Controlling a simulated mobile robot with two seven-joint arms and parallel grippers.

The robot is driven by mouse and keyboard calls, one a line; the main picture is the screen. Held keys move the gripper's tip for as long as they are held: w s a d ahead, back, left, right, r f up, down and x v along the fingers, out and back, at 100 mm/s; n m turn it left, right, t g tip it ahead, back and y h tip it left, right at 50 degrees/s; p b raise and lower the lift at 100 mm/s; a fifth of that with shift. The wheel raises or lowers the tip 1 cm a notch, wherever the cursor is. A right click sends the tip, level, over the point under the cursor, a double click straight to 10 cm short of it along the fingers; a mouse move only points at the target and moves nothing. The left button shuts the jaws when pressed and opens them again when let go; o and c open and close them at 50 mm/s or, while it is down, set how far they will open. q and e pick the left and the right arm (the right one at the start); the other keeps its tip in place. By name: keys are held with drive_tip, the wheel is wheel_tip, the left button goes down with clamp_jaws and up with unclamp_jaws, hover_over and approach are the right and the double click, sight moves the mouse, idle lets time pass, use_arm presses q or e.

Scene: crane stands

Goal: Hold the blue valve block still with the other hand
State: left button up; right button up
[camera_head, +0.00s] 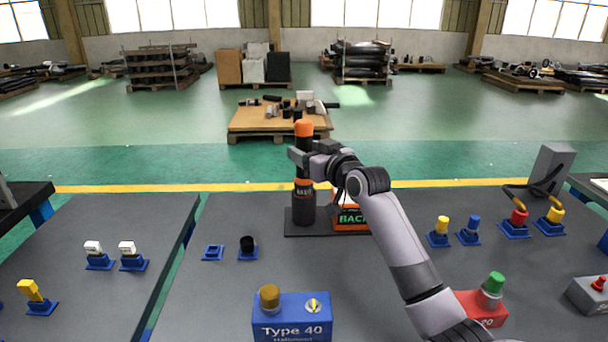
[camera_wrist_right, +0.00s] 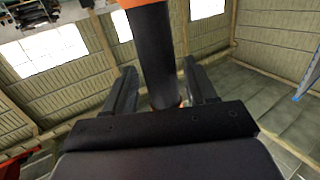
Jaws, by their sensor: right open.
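The blue valve block (camera_head: 291,320), lettered "Type 40", sits at the front edge of the middle table. It carries a brown-gold round knob (camera_head: 269,297) and a small yellow knob (camera_head: 313,305). No gripper is at it. My right gripper (camera_head: 302,156) is beyond it, at the upper part of an upright black cylinder (camera_head: 304,207) with an orange top (camera_head: 304,128). In the right wrist view the open fingers (camera_wrist_right: 160,90) stand on either side of the black cylinder (camera_wrist_right: 153,50). Contact cannot be told. My left gripper is not in view.
An orange lettered box (camera_head: 350,219) stands beside the cylinder, partly behind my right arm. A red block (camera_head: 480,309) with a green knob stands right of the valve block. Blue-based pieces and a black cap (camera_head: 247,244) are on the table. Table between them is bare.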

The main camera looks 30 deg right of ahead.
sight(310, 135)
drive_tip(key=c, duration=0.9)
drive_tip(key=shift+r, duration=0.25)
clamp_jaws()
drive_tip(key=shift+r+p, duration=1.7)
drive_tip(key=shift+r, duration=0.05)
drive_tip(key=shift+r+p, duration=2.45)
drive_tip(key=shift+r, duration=0.1)
drive_tip(key=shift+r+p, duration=1.1)
drive_tip(key=shift+r, duration=0.3)
